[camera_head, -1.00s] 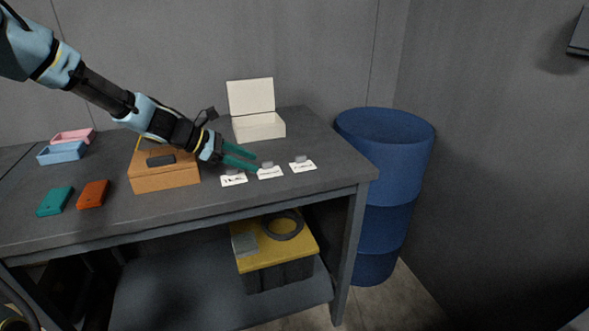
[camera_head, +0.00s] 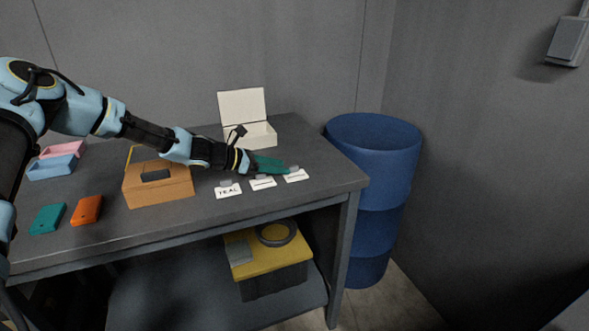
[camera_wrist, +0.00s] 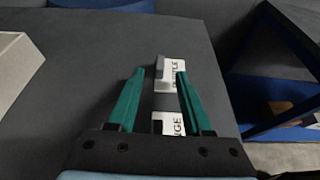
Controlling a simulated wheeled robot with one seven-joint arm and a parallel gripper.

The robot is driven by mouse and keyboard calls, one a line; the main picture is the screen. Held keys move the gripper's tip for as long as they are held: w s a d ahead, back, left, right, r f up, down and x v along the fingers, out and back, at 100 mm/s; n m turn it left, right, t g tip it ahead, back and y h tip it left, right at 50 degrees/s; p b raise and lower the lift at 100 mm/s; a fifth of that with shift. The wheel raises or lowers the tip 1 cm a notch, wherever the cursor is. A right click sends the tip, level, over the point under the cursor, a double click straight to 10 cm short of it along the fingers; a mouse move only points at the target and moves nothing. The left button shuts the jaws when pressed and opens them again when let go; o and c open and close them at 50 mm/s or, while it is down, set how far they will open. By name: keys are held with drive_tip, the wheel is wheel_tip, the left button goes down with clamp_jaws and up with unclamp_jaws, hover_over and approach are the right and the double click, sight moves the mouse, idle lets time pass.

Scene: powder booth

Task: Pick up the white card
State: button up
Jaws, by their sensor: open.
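Three white cards with dark lettering and small grey blocks at their back edges lie in a row near the table's front right. The left card (camera_head: 228,191) reads "TEAL"; the middle card (camera_head: 263,184) and right card (camera_head: 297,176) are too small to read there. My gripper (camera_head: 287,168) has green fingers and reaches over the row, close to the right card. In the wrist view my gripper (camera_wrist: 160,73) is open and empty. The far card (camera_wrist: 173,72) shows between its fingertips, and the middle card (camera_wrist: 168,123), ending "NGE", shows nearer the palm, partly hidden.
A cream open-lidded box (camera_head: 262,135) stands behind my gripper. An orange-brown box (camera_head: 158,190) stands left of the cards. Teal (camera_head: 47,218) and orange (camera_head: 87,210) pieces and pink and blue trays (camera_head: 50,168) lie farther left. A blue barrel (camera_head: 372,160) stands beyond the table's right edge.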

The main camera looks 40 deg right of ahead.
drive_tip(key=shift+x, duration=1.05)
clamp_jaws()
